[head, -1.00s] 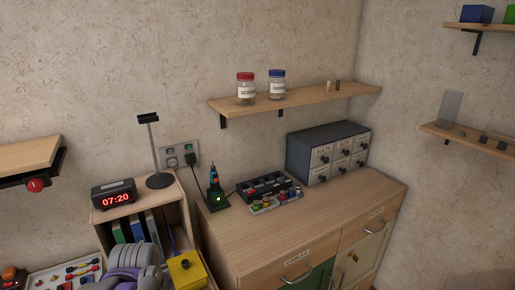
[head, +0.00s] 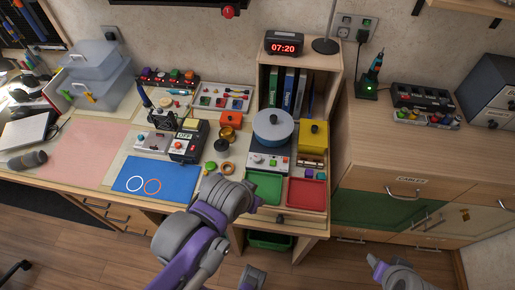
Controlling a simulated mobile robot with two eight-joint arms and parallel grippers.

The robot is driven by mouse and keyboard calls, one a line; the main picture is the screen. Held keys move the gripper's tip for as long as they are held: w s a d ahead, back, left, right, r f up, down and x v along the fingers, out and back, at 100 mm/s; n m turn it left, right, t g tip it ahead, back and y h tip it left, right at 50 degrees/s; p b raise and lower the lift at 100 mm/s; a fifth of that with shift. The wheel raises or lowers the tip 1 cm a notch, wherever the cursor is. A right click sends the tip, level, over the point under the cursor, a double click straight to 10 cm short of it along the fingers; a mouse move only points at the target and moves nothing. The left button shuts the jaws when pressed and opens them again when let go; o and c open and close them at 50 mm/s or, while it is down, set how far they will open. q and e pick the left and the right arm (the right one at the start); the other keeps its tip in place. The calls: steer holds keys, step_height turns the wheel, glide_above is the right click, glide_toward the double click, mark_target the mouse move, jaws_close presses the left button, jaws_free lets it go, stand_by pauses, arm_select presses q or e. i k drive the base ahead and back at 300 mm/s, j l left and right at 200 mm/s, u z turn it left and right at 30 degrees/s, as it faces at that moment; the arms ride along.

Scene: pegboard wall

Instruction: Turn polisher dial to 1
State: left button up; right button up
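A machine with a round blue-grey drum (head: 273,127) on a light base (head: 268,160) stands at the middle of the workbench in the head view; it may be the polisher. Small red and dark controls show on the base's front, but I cannot read a dial or its numbers. My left arm reaches up from the bottom middle, and its end (head: 248,201) is over the bench front, below and left of the machine. My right arm's end (head: 376,264) is at the lower right, away from the bench. Fingers on both are too unclear to judge.
Green (head: 264,188) and red (head: 307,193) trays lie in front of the machine. A yellow box (head: 313,138) stands right of it, and a gold-topped piece (head: 226,137) left. A blue mat (head: 157,180) and pink mat (head: 88,150) lie farther left.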

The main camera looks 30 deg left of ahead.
mark_target(256, 158)
steer(key=u, duration=0.95)
steer(key=z, duration=0.25)
